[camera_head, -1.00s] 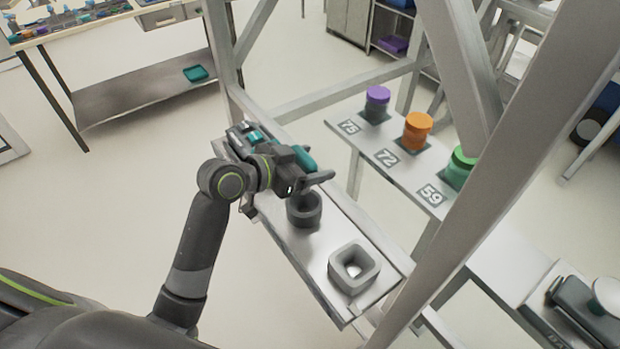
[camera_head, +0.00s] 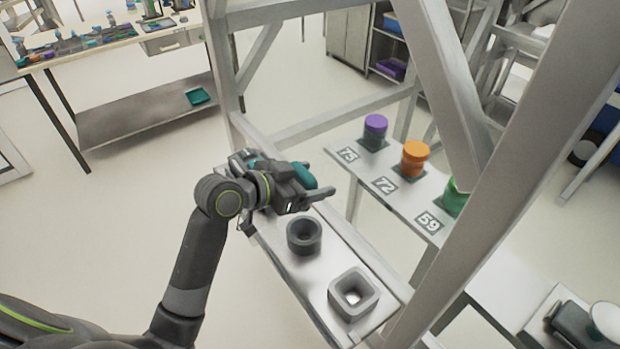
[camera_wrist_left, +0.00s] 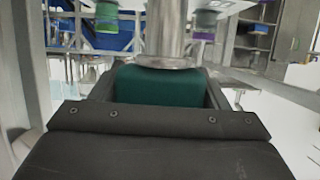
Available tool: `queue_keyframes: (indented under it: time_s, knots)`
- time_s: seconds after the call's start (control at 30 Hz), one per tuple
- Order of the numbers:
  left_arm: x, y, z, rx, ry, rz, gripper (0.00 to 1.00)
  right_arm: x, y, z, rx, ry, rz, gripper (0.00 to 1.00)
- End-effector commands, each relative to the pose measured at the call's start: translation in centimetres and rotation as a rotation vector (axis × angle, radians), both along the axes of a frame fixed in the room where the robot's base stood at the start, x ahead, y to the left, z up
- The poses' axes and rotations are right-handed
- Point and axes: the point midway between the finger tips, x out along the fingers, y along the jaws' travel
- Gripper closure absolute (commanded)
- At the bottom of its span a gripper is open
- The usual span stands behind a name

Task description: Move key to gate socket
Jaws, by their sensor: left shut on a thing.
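My left gripper (camera_head: 310,184) is shut on a teal block, which I take to be the key (camera_head: 302,174). It is held above the grey metal shelf, behind a dark round socket (camera_head: 304,236). In the left wrist view the teal block (camera_wrist_left: 160,86) sits between the fingers, with a metal cylinder (camera_wrist_left: 167,35) beyond it; I cannot tell whether they are joined. A light grey square socket (camera_head: 353,293) stands nearer on the shelf. I cannot tell which socket is the gate socket. The right gripper is not in view.
A shelf (camera_head: 400,200) marked 75, 72 and 59 holds a purple cylinder (camera_head: 375,131), an orange cylinder (camera_head: 414,158) and a partly hidden green one (camera_head: 455,196). A slanting metal frame post (camera_head: 500,180) stands at the right. A workbench (camera_head: 110,47) is at the back left.

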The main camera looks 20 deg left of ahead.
Motion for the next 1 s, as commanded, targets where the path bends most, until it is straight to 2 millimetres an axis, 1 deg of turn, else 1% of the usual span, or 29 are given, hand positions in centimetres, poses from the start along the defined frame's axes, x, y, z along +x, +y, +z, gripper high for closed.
queue_keyframes:
  time_s: [0.03,0.53,1.0]
  knots:
    - [0.0,0.0,0.7,0.0,-0.002,0.0,0.6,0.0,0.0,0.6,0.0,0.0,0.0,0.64]
    - [0.0,0.0,3.6,0.0,-0.002,0.0,0.6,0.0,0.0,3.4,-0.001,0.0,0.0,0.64]
    - [0.0,0.0,3.5,0.0,-0.002,0.0,0.6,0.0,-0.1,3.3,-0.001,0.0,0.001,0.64]
